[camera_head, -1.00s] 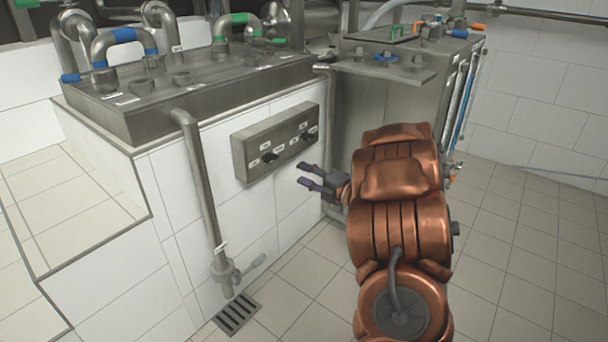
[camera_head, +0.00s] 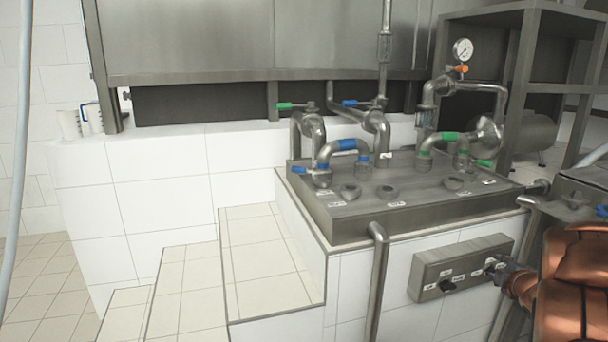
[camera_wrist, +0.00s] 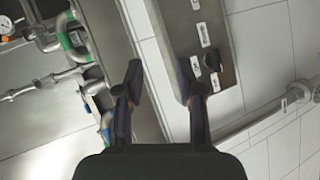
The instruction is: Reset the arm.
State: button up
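My gripper (camera_wrist: 160,75) is open in the wrist view, its two dark fingers apart with nothing between them. In the head view my gripper (camera_head: 497,267) shows small at the right, at the right end of a grey control panel (camera_head: 462,268). The fingers are partly lost against the panel, and I cannot tell whether they touch it. My copper-coloured arm runs off the right edge. In the wrist view the panel (camera_wrist: 188,25) lies beyond the fingers, with a black knob (camera_wrist: 213,60) just right of the right fingertip.
A metal deck (camera_head: 350,222) with pipes and valves stands on the tiled block above the panel. A vertical pipe (camera_head: 378,270) stands left of the panel. Tiled steps (camera_head: 190,290) descend at left. Two white jugs (camera_head: 70,125) stand on the far left ledge. A metal cabinet is at right.

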jog(key=s+a+r+m+g+h+p, duration=0.1)
jog(key=s+a+r+m+g+p, duration=0.3)
jog(key=r+p, duration=0.3)
jog(key=s+a+r+m+g+h+p, duration=0.1)
jog(key=s+a+r+m+g+p, duration=0.1)
jog(key=s+a+r+m+p, duration=0.35)
jog(key=s+a+r+m+g+y+p, duration=0.1)
jog(key=s+a+r+g+y+p, duration=0.1)
jog(key=s+a, duration=0.5)
jog(key=s+a+r+m+g+y+p, duration=0.1)
jog(key=s+a+r+g+y+p, duration=0.1)
jog(key=s+a+r+g+p, duration=0.2)
jog(key=s+a+r+m+g+y+p, duration=0.1)
jog(key=s+a+r+p, duration=0.7)
jog(key=s, duration=0.9)
jog(key=a+m+g+p, duration=0.1)
jog(key=a+g+p, duration=0.1)
jog(key=a+p, duration=0.1)
jog(key=shift+s+a+r+y, duration=0.15)
jog(key=shift+a+y, duration=0.25)
jog(key=shift+a, duration=0.35)
